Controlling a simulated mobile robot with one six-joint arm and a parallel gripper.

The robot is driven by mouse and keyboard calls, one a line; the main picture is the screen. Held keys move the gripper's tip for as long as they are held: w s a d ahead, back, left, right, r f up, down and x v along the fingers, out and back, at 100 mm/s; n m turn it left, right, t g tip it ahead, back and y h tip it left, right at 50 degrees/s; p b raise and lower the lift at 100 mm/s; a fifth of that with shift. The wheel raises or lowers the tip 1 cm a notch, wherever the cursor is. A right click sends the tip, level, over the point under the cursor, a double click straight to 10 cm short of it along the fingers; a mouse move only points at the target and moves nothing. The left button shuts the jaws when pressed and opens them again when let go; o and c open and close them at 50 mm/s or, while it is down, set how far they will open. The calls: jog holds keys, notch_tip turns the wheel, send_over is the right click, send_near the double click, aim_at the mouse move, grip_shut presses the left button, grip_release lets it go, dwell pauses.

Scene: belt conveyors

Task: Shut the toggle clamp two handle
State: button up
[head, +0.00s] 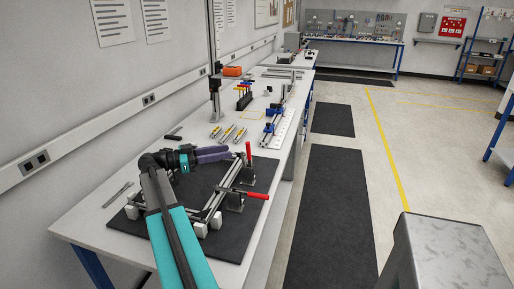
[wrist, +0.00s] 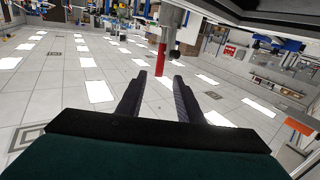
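Two toggle clamps with red handles stand on the right side of a frame fixture (head: 210,213) on the bench. The far clamp's red handle (head: 248,151) points upright; the near clamp's red handle (head: 254,195) lies roughly level, pointing right. No label shows which is clamp two. My gripper (head: 230,152) is left of the upright handle. In the wrist view my gripper (wrist: 159,76) is open, its two dark fingers apart and empty. A red handle (wrist: 161,60) shows in line with the gap between the fingertips, seemingly just beyond them; contact cannot be told.
The fixture lies on a black mat (head: 240,233) on the white bench (head: 95,220). Several yellow-and-grey tools (head: 227,133), a rack of coloured-handled tools (head: 244,97) and a blue-clamped rail (head: 273,122) are farther back. A grey metal-topped block (head: 448,250) stands right of the aisle.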

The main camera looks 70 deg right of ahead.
aim_at(249, 153)
jog(key=p+x, duration=0.3)
jog(key=x, duration=1.1)
jog(key=shift+p, duration=0.35)
jog(key=shift+a, duration=0.1)
grip_shut()
